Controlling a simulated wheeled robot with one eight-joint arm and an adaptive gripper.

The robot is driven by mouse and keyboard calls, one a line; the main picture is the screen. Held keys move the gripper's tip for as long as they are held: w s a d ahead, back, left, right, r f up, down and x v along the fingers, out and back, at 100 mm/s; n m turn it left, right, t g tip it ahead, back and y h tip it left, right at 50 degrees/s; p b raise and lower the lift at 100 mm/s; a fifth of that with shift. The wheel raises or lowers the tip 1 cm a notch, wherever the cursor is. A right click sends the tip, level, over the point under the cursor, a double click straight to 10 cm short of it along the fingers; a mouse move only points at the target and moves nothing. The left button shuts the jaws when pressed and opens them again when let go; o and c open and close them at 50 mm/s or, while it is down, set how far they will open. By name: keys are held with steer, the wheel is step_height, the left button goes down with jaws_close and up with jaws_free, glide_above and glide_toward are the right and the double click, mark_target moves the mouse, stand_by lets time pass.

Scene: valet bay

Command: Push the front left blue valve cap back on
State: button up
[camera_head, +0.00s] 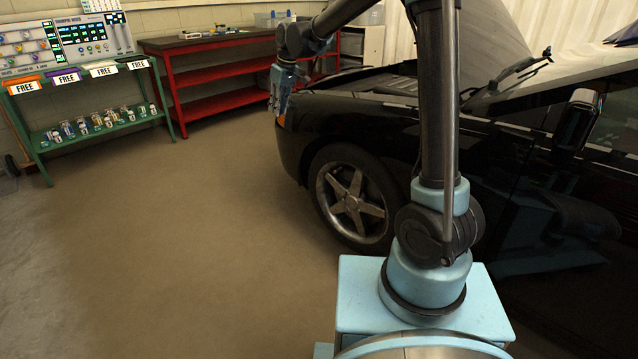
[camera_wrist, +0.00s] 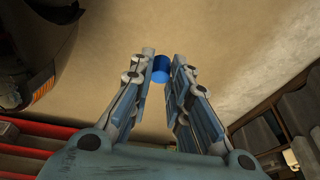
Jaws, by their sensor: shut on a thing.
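My gripper (camera_wrist: 162,64) is shut on the blue valve cap (camera_wrist: 160,70), a small blue cylinder between its fingertips in the wrist view. In the head view my gripper (camera_head: 277,104) hangs at the front corner of the black car, fingers pointing down, above the floor; the cap cannot be made out there. The car's front wheel (camera_head: 352,198), with a silver five-spoke rim, stands to the right of and below my gripper, well apart from it. The tyre valve is too small to make out.
The black car (camera_head: 300,130) has its bonnet raised. A red workbench (camera_head: 200,75) stands at the back, and shows at the left in the wrist view (camera_wrist: 45,130). A green rack (camera_head: 95,135) with several small items stands far left. The brown floor (camera_head: 190,230) is clear.

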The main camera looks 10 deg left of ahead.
steer(key=w+d+f+n+g+h, duration=0.1)
steer(key=w+d+f+n+h, duration=0.1)
steer(key=w+f+n+h, duration=0.6)
steer(key=w+d+f+n+g+h, duration=0.15)
steer(key=w+f+n, duration=0.3)
steer(key=f, duration=0.85)
steer(key=d+f+n+t+h, duration=0.2)
steer(key=d+f+n+t, duration=0.2)
steer(key=f, duration=0.5)
steer(key=d+f+n+t+h, duration=0.2)
steer(key=d+f+n+t, duration=0.2)
steer(key=f, duration=0.5)
steer(key=shift+w+d+f+t, duration=0.2)
steer(key=shift+d+t, duration=0.7)
steer(key=shift+t, duration=0.25)
steer(key=shift+w+d+n, duration=0.1)
steer(key=shift+w+n, duration=0.05)
steer(key=shift+n, duration=0.1)
steer(key=w+d, duration=0.1)
steer(key=w, duration=0.1)
steer(key=w+d, duration=0.2)
steer(key=shift+w+d, duration=0.15)
steer(key=shift+r, duration=0.2)
steer(key=shift+w+d, duration=0.35)
steer(key=shift+w, duration=0.1)
